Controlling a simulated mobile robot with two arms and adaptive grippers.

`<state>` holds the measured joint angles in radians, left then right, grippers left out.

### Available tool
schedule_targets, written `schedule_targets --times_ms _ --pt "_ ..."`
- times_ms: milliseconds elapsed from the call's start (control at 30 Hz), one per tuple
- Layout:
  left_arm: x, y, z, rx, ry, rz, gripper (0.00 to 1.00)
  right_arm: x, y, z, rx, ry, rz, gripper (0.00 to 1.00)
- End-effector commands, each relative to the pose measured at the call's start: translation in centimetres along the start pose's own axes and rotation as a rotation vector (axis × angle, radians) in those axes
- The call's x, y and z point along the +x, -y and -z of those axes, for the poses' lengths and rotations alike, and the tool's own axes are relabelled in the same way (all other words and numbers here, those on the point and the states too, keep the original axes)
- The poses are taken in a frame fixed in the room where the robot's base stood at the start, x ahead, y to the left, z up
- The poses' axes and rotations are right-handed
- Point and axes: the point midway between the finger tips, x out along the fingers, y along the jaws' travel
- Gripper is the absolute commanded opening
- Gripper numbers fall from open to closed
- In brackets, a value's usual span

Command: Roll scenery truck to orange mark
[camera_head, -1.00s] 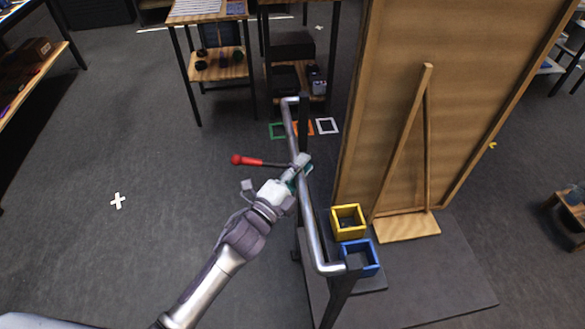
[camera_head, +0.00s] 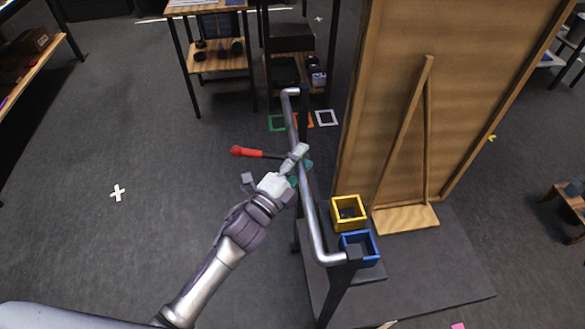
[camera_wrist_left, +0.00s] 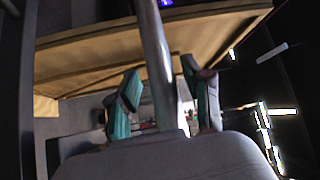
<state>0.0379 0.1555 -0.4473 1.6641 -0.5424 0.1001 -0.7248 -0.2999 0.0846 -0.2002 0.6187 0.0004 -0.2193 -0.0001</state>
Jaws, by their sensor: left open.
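The scenery truck (camera_head: 440,285) is a dark low platform with a tall wooden flat (camera_head: 405,50), a brace and a grey metal push rail (camera_head: 311,215). The orange mark (camera_head: 309,121) lies on the floor past the rail's far end, partly hidden by the rail. My left gripper (camera_head: 300,163) is at the rail's middle, beside a red-handled lever (camera_head: 246,152). In the left wrist view, the open teal-padded fingers (camera_wrist_left: 163,100) stand either side of the rail (camera_wrist_left: 158,60). I cannot tell whether they touch it. My right gripper is not in view.
Yellow (camera_head: 349,226) and blue (camera_head: 371,261) open boxes sit on the truck beside the rail. The floor at left is clear around a white cross (camera_head: 118,193).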

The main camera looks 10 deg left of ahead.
Motion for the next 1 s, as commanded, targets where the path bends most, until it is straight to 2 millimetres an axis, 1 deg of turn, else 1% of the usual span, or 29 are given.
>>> schedule_targets --times_ms 167,400,500,600,733,1000 --pt "-2.7 -0.1 0.0 0.0 0.0 -0.004 0.5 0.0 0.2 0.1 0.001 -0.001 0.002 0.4" --pt "-7.9 -0.2 -0.1 -0.001 0.003 -0.007 0.5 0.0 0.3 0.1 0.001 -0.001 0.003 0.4" --pt "-9.7 -0.2 0.0 -0.001 0.003 -0.007 0.5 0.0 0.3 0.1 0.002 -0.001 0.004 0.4" --pt "-10.9 -0.2 0.0 -0.001 0.002 -0.006 0.5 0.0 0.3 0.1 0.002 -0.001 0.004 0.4" --pt "-11.7 -0.2 -0.1 0.0 0.002 -0.005 0.5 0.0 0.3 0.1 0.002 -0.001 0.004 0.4" --pt "-11.8 -0.1 -0.1 0.0 0.002 -0.004 0.5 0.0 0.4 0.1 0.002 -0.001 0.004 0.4"
